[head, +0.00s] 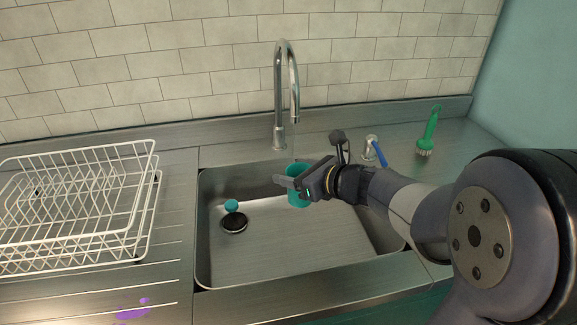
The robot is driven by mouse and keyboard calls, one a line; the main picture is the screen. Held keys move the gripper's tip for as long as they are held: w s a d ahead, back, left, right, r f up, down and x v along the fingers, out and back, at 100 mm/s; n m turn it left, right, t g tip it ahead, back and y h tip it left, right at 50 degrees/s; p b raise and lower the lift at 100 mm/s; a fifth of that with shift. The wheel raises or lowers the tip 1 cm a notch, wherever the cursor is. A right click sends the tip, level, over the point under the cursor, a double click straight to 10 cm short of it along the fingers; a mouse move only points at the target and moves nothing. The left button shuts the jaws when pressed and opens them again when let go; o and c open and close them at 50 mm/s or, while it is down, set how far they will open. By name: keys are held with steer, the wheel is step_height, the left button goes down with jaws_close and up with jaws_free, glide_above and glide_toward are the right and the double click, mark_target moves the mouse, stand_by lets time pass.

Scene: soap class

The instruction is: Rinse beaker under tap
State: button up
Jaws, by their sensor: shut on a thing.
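A teal beaker (299,195) is in my gripper (287,181), over the right-hand part of the sink basin. My gripper is shut on it and hides part of its side. The chrome tap (286,92) rises behind the sink, and its spout end hangs above and behind the beaker, close to it in the picture. No water stream shows from the spout. The tap's blue lever (380,153) sits on a metal base to the right of the spout.
The steel sink (290,245) holds a dark drain with a teal knob (232,206). A white wire dish rack (75,210) stands on the left drainboard. A green brush (428,133) stands at the back right. A purple stain (132,311) marks the front left.

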steer(key=shift+s+d+r+p, duration=0.2)
steer(key=shift+s+r+p, duration=0.1)
steer(key=shift+s+r, duration=0.35)
steer(key=shift+s+d+r+p, duration=0.3)
steer(key=shift+s+r, duration=0.25)
steer(key=shift+s, duration=0.2)
steer(key=shift+s+d+r+p, duration=0.15)
steer(key=shift+s+r+p, duration=0.15)
steer(key=shift+s+r, duration=0.35)
steer(key=shift+s, duration=0.1)
steer(key=shift+f, duration=0.1)
